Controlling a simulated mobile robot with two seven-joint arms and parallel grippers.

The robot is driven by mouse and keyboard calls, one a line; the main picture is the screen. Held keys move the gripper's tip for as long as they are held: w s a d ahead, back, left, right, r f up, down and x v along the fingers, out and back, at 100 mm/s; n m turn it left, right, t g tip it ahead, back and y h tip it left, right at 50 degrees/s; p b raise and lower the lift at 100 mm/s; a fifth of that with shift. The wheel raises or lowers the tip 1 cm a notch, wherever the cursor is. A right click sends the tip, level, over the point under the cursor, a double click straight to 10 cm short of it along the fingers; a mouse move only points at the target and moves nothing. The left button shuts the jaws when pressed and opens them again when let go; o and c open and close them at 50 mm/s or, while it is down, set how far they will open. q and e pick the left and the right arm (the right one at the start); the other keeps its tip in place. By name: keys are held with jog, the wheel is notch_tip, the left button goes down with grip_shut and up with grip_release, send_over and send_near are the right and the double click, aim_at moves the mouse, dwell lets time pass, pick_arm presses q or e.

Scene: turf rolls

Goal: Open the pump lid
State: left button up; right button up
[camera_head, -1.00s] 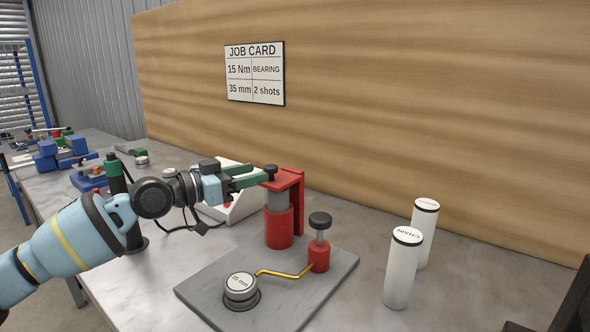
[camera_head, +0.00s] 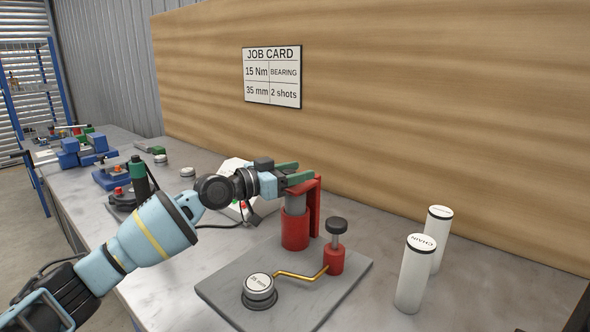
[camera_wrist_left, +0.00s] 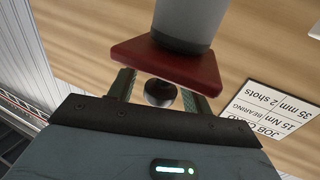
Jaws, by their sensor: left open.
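The red pump (camera_head: 295,233) stands on a grey plate, with a grey cylinder (camera_head: 295,204) above its red body and a red bracket (camera_head: 317,200) over and behind it. My left gripper (camera_head: 296,174) is open at the top of the bracket. In the left wrist view, a round black knob (camera_wrist_left: 160,93) sits between its open fingers, beside the red plate (camera_wrist_left: 165,62). The fingers are apart from the knob, and in the head view they hide it. Which part is the lid is unclear. My right gripper is not in view.
Two white tubes (camera_head: 415,275) stand at the right. A wooden wall (camera_head: 400,120) closes the back.

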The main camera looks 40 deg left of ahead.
pick_arm(q)
jog(key=shift+w, duration=0.1)
jog(key=shift+c, duration=0.3)
grip_shut()
jog(key=shift+w+r, duration=0.1)
